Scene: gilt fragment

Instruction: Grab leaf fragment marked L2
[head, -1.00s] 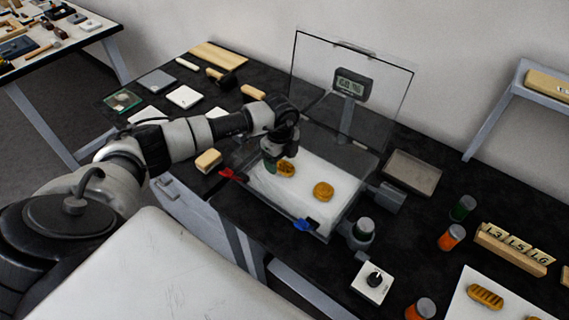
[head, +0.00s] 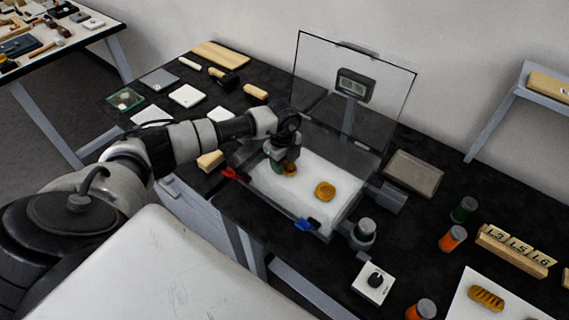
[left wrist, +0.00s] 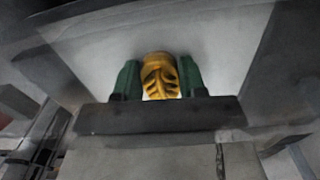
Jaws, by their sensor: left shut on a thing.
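A golden leaf fragment (head: 290,169) is at my left gripper (head: 281,166), over the left part of the white tray in the clear-lidded box. In the left wrist view the golden fragment (left wrist: 160,76), with carved lobes, sits between the two green fingertips of my left gripper (left wrist: 159,80), which is shut on it. I cannot read a mark on it, and cannot tell whether it is lifted off the white surface. A second golden fragment (head: 325,191) lies on the white tray (head: 300,207) to the right, clear of the gripper. My right gripper is not in view.
The box's clear lid (head: 352,95) stands open behind, with a grey display (head: 355,85). A red clip (head: 233,174) and a blue clip (head: 304,225) sit at the box edge. Jars, labelled wooden blocks (head: 515,250) and another fragment (head: 486,299) are at the right.

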